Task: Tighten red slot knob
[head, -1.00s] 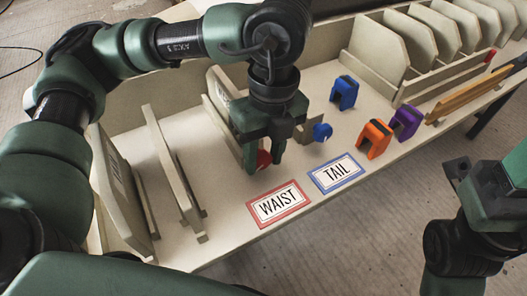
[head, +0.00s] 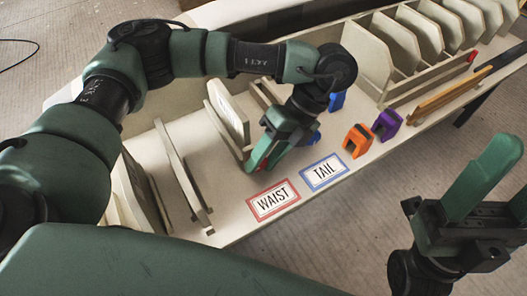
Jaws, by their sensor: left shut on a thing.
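The left gripper is tilted and shut on the knob. The slot behind it holds an upright pale panel (head: 227,112). My right gripper (head: 502,178) is at the right edge, away from the bench, with its fingers apart and empty; part of it is cut off by the frame.
A blue knob, mostly hidden, is behind my left gripper. Orange (head: 357,140) and purple (head: 386,124) clips stand to the right. Pale panels (head: 168,165) stand at left.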

